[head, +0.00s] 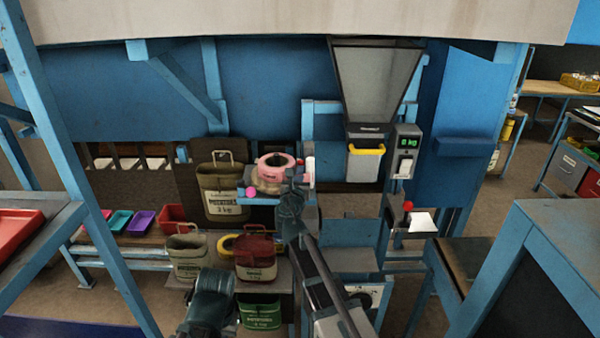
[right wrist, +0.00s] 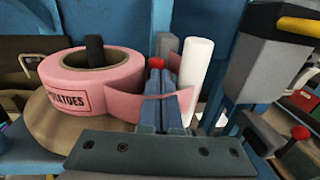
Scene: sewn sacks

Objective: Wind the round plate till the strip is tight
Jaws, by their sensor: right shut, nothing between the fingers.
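A pink roll of strip (head: 275,165) printed POTATOES sits on a tan round plate (head: 265,184) on a small blue stand. In the right wrist view the roll (right wrist: 85,75) is around a dark post, with the plate (right wrist: 45,130) under it. The loose strip (right wrist: 125,106) runs right from the roll towards a white upright roller (right wrist: 197,70). My right gripper (right wrist: 160,88) is shut and empty in front of the strip, right of the roll; its fingers hide part of the strip. My left gripper (head: 207,300) is low in the head view; its fingers cannot be made out.
A red knob (right wrist: 157,63) stands behind my right fingers. A hopper with a yellow-edged spout (head: 366,150) and a scale display (head: 407,142) are to the right. Sacks, including a dark red one (head: 256,258), stand below and left. Blue frame posts surround the station.

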